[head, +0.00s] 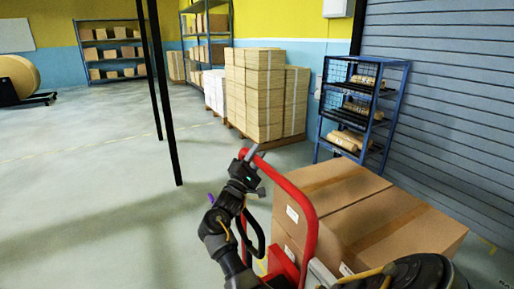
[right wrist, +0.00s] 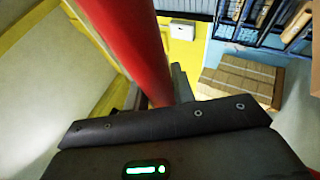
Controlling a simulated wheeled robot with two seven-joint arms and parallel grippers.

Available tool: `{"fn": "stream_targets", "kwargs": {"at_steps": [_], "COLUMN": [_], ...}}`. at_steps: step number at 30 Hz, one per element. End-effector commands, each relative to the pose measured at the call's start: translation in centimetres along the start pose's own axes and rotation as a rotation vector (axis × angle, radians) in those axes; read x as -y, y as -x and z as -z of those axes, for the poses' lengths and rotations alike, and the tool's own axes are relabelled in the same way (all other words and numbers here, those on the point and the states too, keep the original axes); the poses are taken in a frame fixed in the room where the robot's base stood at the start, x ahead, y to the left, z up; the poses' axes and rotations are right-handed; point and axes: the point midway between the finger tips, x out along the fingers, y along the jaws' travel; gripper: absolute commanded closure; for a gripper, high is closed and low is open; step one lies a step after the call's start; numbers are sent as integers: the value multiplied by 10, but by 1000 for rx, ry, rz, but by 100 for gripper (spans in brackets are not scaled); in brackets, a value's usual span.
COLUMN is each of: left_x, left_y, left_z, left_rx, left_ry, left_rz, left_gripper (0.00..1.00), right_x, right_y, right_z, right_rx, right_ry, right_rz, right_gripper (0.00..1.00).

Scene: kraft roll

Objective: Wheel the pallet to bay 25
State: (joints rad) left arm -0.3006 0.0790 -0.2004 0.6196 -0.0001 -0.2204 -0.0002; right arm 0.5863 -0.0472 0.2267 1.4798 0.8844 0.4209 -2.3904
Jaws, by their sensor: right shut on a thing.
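The red tubular handle (head: 302,205) of a pallet truck rises in front of a load of brown cartons (head: 345,205) at the lower right of the head view. The pallet under the cartons is hidden. My right gripper (head: 252,157) is shut on the upper left end of the handle. In the right wrist view the red tube (right wrist: 125,45) runs up from between the jaws. My left gripper is not in view. No bay number can be read.
Stacked cartons on a pallet (head: 262,95) and a blue rack (head: 362,105) stand beyond the load, beside a grey shutter (head: 440,100). Black posts (head: 168,110) stand left of centre. A large kraft roll (head: 18,78) sits far left. The left floor is open.

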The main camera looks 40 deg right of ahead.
Motion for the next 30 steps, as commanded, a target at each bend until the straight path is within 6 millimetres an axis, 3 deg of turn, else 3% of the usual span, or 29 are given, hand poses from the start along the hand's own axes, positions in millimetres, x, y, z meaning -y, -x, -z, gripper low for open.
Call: {"fn": "stream_targets", "kwargs": {"at_steps": [1, 6, 7, 12, 22, 30], "left_x": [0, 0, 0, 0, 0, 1], "left_y": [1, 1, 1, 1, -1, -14], "left_z": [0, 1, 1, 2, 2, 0], "left_rx": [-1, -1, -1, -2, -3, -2], "left_ry": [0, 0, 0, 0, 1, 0], "left_rz": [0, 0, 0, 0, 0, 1], "left_gripper": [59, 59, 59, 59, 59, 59], "right_x": [-5, 0, 2, 8, 2, 2], "right_y": [-11, -19, -20, -22, -10, 41], "right_z": [-7, -15, -16, -17, -11, -6], "right_rx": [19, 37, 39, 42, 33, 25], "right_ry": [-8, -3, -3, -2, -2, -3], "right_rz": [-10, -5, -3, 5, 0, -3], "right_gripper": [100, 100, 73, 53, 53, 53]}}
